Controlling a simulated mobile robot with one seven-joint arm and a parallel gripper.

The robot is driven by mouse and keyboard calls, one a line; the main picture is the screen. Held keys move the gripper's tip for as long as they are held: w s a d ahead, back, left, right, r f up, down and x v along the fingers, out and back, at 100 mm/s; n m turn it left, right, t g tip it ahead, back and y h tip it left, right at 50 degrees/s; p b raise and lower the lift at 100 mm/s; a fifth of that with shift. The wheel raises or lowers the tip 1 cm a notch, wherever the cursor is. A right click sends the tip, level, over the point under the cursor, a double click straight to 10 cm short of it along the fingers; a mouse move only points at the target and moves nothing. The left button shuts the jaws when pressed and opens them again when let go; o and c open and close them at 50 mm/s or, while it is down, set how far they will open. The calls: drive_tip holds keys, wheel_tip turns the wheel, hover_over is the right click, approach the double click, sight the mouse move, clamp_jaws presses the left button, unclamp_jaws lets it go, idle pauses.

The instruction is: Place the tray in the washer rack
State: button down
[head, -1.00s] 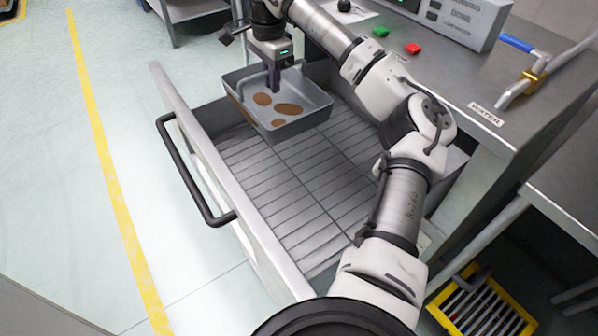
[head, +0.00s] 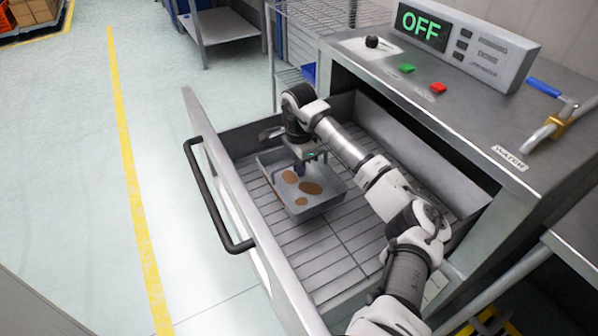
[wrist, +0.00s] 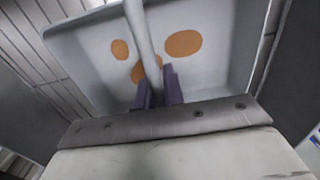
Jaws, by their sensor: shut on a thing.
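The grey tray (head: 322,199) with brown stains is inside the open drawer, over the slatted washer rack (head: 335,245), toward its far left part. My gripper (head: 299,168) is above the tray and shut on it. In the wrist view the fingers (wrist: 159,88) close on a grey bar that crosses the tray (wrist: 215,75), with brown spots beyond. The tray looks level and low in the drawer. I cannot tell whether its underside touches the slats.
The drawer's front wall with a black handle (head: 215,200) stands at the left. The washer top holds a panel reading OFF (head: 421,29), a green button (head: 407,68) and a red button (head: 439,88). The near part of the rack is bare.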

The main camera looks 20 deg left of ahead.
sight(299, 184)
drive_tip(key=shift+f, duration=1.4)
drive_tip(key=shift+f, duration=0.15)
drive_tip(key=c, duration=1.5)
unclamp_jaws()
wheel_tip(299, 184, up, 12)
drive_tip(key=shift+r+b, duration=0.2)
drive_tip(key=shift+b, duration=0.5)
